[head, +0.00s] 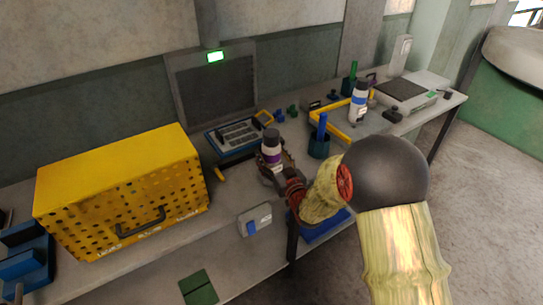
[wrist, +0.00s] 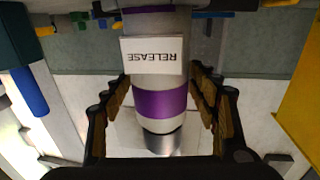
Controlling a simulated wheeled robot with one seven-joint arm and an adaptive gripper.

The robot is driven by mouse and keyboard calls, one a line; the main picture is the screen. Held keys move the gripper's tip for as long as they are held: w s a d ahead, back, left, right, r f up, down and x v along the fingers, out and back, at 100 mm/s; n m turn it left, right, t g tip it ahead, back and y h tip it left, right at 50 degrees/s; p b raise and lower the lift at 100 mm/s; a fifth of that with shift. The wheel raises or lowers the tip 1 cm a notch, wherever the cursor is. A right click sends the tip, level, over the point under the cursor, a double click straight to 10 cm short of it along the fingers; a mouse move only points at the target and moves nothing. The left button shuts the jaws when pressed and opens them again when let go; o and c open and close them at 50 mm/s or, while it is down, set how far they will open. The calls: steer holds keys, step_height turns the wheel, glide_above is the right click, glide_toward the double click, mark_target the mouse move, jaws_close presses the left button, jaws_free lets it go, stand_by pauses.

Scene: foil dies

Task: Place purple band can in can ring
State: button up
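The purple band can (head: 271,147) is upright with a dark cap, near the middle of the bench. In the wrist view, which is upside down, its purple band (wrist: 160,101) lies between my fingers. My gripper (head: 276,172) surrounds the can from the front right and hides its lower part. A white card reading RELEASE (wrist: 152,55) shows upside down against the can. I cannot make out the can ring.
A yellow perforated box (head: 125,195) stands left on the bench. To the right are a dark cup (head: 319,147), a blue-banded can (head: 359,101) beside a yellow frame (head: 331,127), and a scale (head: 403,91).

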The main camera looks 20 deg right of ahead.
steer(key=shift+o, duration=0.4)
steer(key=shift+r, duration=0.1)
steer(key=shift+s+r+p, duration=0.1)
steer(key=shift+s+p, duration=0.1)
steer(key=shift+p, duration=0.1)
steer(key=s+d+p, duration=0.2)
steer(key=s, duration=0.9)
steer(key=s+d+r+m+g+h, duration=0.1)
steer(key=s+d+r+g+h, duration=0.15)
steer(key=s+r+g, duration=0.5)
steer(key=s+a+r+g, duration=0.2)
steer(key=s, duration=0.9)
steer(key=s+a+r+g, duration=0.2)
steer(key=s+r, duration=0.1)
steer(key=s, duration=0.8)
steer(key=shift+a+r+m+g, duration=0.25)
steer(key=shift+m+g, duration=0.1)
steer(key=shift+m, duration=0.05)
